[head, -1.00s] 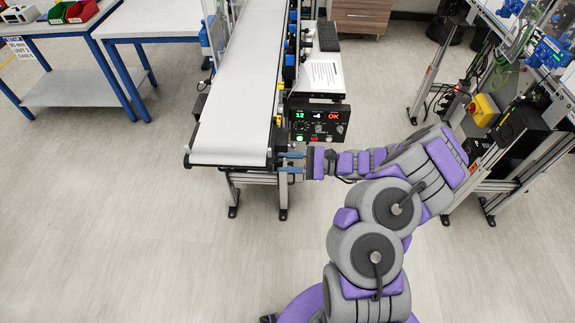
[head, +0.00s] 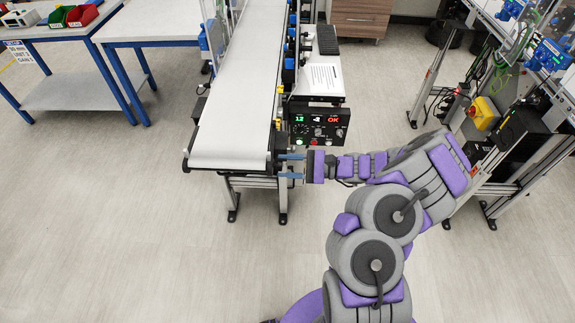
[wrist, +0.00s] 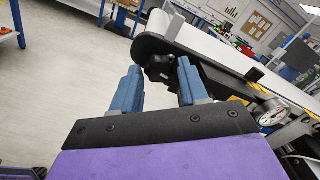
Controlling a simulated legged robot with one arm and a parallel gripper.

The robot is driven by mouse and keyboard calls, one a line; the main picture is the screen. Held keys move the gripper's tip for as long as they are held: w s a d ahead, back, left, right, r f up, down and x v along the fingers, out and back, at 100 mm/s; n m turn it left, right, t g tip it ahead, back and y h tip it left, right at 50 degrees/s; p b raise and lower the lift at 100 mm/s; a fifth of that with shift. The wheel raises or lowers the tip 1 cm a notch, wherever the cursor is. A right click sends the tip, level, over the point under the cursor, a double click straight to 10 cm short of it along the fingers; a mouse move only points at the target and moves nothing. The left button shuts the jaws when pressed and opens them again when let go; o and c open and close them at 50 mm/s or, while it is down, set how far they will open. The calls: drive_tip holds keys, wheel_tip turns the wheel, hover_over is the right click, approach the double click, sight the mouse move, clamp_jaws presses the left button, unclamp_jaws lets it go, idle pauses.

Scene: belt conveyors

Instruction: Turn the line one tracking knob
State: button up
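A black lobed knob (wrist: 158,68) sits on the side of the conveyor's rounded end in the wrist view. I take it to be the line one tracking knob. My gripper (wrist: 158,80) is open, with one blue finger on each side of the knob in the picture. I cannot tell whether either finger touches it. In the head view my gripper (head: 281,166) points left at the near right corner of the white belt conveyor (head: 232,110). The knob is too small and dark to make out clearly there.
A black control panel (head: 318,124) with lit readouts and small knobs hangs just above my gripper. A conveyor leg (head: 283,203) stands below it. Blue-legged tables (head: 70,90) stand left; the floor in front is clear.

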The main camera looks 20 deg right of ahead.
drive_tip(key=shift+d, duration=0.1)
drive_tip(key=p+v, duration=0.3)
drive_tip(key=v, duration=1.4)
drive_tip(key=shift+d, duration=0.15)
